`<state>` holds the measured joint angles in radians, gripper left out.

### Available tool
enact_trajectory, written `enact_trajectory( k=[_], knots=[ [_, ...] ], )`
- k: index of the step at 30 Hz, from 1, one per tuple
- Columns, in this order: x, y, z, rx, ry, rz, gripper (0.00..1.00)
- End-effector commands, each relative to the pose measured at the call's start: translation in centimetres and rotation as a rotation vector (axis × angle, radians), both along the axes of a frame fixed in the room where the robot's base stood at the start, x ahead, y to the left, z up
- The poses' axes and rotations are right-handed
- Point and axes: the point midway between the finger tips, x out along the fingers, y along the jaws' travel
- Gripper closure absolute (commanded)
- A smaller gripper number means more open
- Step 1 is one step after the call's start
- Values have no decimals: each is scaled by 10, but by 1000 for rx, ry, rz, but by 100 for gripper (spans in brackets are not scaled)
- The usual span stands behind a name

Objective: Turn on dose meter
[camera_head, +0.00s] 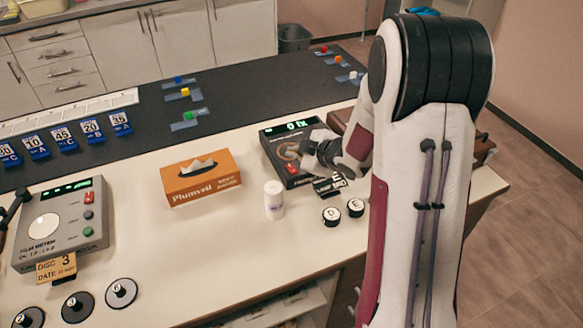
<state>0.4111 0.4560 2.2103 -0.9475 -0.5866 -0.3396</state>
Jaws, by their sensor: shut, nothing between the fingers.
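A dark box with a lit green display, apparently the dose meter (271,145), lies on the white tabletop right of centre. Its display shows a "0" and unclear characters. A red switch (292,169) is on its near left part; its position is too small to tell. My gripper (308,155) is shut and empty, over the right part of the box. It hides that part of the face, and I cannot tell whether it touches it.
Two black knobs marked D (331,216) and E (355,208) sit in front. A grey device (62,230) stands far left. The front middle tabletop is clear.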

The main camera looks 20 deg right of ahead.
Motion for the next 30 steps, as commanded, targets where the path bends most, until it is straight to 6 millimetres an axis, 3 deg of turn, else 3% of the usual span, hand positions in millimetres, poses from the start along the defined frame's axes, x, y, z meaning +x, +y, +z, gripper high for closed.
enact_trajectory(
  k=[9,25,30],
  knots=[
    [-2,0,14,-1,-2,-1,100],
    [-2,-1,13,3,3,-5,100],
    [-8,-10,4,-3,45,-45,100]
  ],
)
